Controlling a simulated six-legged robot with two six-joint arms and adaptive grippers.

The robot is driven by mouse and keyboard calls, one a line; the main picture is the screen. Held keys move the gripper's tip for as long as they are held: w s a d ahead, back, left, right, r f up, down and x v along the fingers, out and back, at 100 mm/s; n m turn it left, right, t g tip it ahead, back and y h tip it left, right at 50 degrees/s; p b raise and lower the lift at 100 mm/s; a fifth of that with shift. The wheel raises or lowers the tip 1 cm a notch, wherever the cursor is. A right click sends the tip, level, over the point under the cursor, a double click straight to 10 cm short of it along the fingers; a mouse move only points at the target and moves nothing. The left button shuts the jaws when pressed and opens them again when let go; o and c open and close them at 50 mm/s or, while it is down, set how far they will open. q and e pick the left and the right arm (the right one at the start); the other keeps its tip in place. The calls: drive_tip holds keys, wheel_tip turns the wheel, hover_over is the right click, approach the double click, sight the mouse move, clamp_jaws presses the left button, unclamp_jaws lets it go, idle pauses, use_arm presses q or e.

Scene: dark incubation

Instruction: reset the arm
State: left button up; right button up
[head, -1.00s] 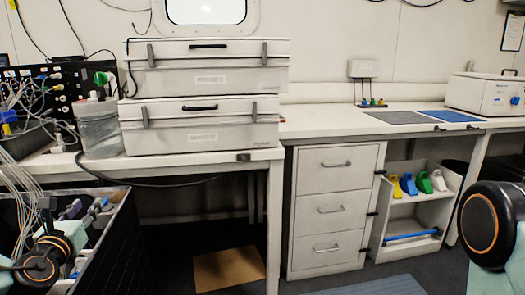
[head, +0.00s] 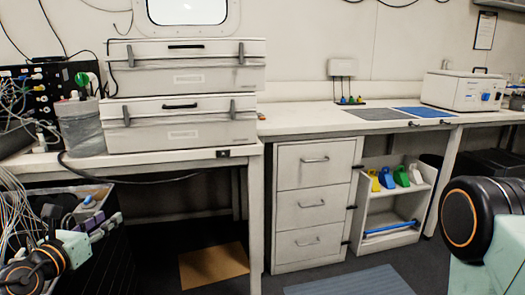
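My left gripper (head: 102,222) is at the lower left of the head view, in front of the dark bin. Its two grey-purple fingers point up and to the right with a gap between them, and I see nothing held. My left arm, with a teal link and a black joint with an orange ring, comes in behind it from the lower left corner. My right arm shows at the lower right as a large black joint with an orange ring and a pale teal link. My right gripper is out of view.
Two stacked white cases (head: 180,122) sit on the left bench.

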use_arm(q)
drive_tip(key=s+d+f+m+g+h, duration=0.3)
drive_tip(key=s+d+f+m+g, duration=0.15)
drive_tip(key=d, duration=0.35)
drive_tip(key=s+d+f+m+g+h, duration=0.4)
drive_tip(key=d+m, duration=0.2)
drive_tip(key=d, duration=0.1)
drive_tip(key=s+a+f+m+g+y, duration=0.2)
drive_tip(key=s+f+m+g+y, duration=0.15)
drive_tip(key=s+f+m, duration=0.4)
drive_tip(key=s+a+f+m+g+y, duration=0.25)
drive_tip(key=s+f+m+y, duration=0.25)
drive_tip(key=s+f+m, duration=0.3)
drive_tip(key=s+d+f+m+g, duration=0.1)
drive_tip(key=s+d+f+m, duration=0.1)
drive_tip(key=s, duration=0.4)
drive_tip(key=s+d+f+m+g, duration=0.1)
drive_tip(key=s+d+f+m, duration=0.2)
drive_tip(key=s+d+m, duration=0.2)
drive_tip(key=shift+s+d+m+h, duration=0.3)
drive_tip(key=shift+s+m+h, duration=0.05)
drive_tip(key=shift+s+m, duration=0.9)
drive_tip(key=shift+w+r, duration=0.1)
